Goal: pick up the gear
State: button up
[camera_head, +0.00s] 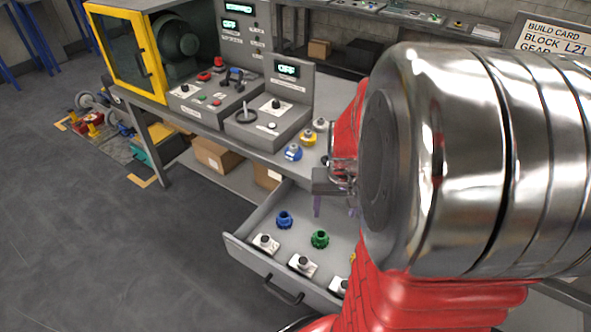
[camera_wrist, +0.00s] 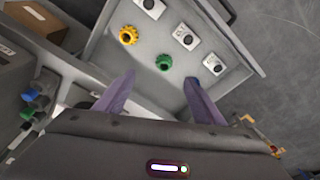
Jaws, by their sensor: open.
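Three gears stand in an open grey drawer (camera_head: 262,257). In the head view they are a blue gear (camera_head: 285,219), a green gear (camera_head: 319,239) and a yellow gear (camera_head: 352,257), mostly hidden by my arm. The wrist view shows the yellow gear (camera_wrist: 128,35), the green gear (camera_wrist: 164,62) and a bit of the blue gear (camera_wrist: 190,84) behind a finger. My gripper (camera_head: 334,207) is open and empty above the drawer. Its purple fingers (camera_wrist: 160,78) point towards the gears, with the green gear showing between and beyond the tips.
White blocks with dark knobs (camera_head: 303,264) line the drawer front. Blue and yellow parts (camera_head: 293,152) sit on the bench above. A build card (camera_head: 552,38) reads "BLOCK L21" and "GEAR", partly hidden by my arm. Floor left of the drawer is clear.

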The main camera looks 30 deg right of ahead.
jog(key=s+d+f+m+g+y, duration=0.1)
jog(key=s+d+f+m, duration=0.2)
jog(key=s+d+f, duration=0.3)
notch_tip(320, 180, down, 4)
jog(key=d, duration=0.2)
jog(key=shift+s+d+f, duration=0.15)
jog(key=shift+d, duration=0.25)
jog(key=shift+f, duration=4.3)
jog(key=shift+a+f, duration=0.15)
jog(key=shift+f, duration=2.45)
jog(key=shift+c, duration=0.7)
jog(key=c, duration=1.2)
